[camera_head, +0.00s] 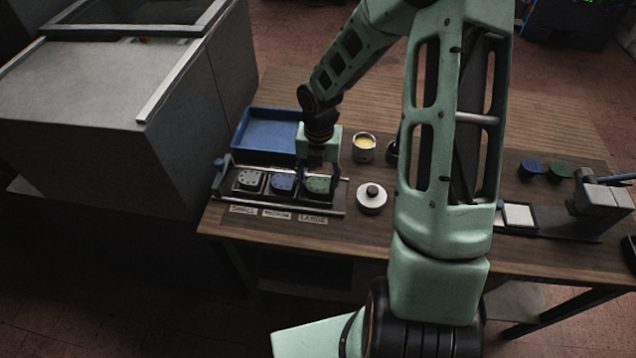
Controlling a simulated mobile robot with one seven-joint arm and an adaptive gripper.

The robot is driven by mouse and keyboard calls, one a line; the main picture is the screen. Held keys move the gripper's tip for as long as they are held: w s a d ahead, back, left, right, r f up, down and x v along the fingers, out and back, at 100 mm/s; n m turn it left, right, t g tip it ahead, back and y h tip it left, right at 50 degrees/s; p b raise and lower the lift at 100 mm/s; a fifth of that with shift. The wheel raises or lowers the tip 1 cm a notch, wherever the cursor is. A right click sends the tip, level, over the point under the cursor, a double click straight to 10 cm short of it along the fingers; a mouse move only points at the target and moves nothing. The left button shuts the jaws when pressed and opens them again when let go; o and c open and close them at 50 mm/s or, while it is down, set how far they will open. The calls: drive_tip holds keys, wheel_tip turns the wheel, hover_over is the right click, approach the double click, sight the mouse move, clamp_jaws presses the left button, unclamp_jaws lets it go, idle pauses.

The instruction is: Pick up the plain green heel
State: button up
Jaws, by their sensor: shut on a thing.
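My gripper (320,172) points down over the right-hand slot of a low rack (225,203) on the left of the table. Its fingers are shut on a green piece (318,186) at that slot. The fingers partly hide the piece, and I cannot tell whether it is plain or whether it is clear of the slot. A separate dark green heel (561,169) lies on the right of the table, beside a blue heel (531,167).
The left slot holds a pale piece (248,180), the middle a blue piece (283,182). A blue tray (268,128) is behind. A yellow-filled cup (363,147) and a white lidded pot (372,198) stand right of my gripper. My arm hides the table's middle.

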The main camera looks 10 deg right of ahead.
drive_tip(key=shift+r, duration=0.5)
drive_tip(key=s+a+r+p, duration=0.3)
drive_tip(key=s+r, duration=0.3)
drive_tip(key=r, duration=0.1)
drive_tip(key=s+a+r+p, duration=0.3)
drive_tip(key=s+r+p, duration=0.1)
drive_tip(key=s+r, duration=0.2)
drive_tip(key=shift+s+r, duration=0.35)
drive_tip(key=shift+r, duration=0.55)
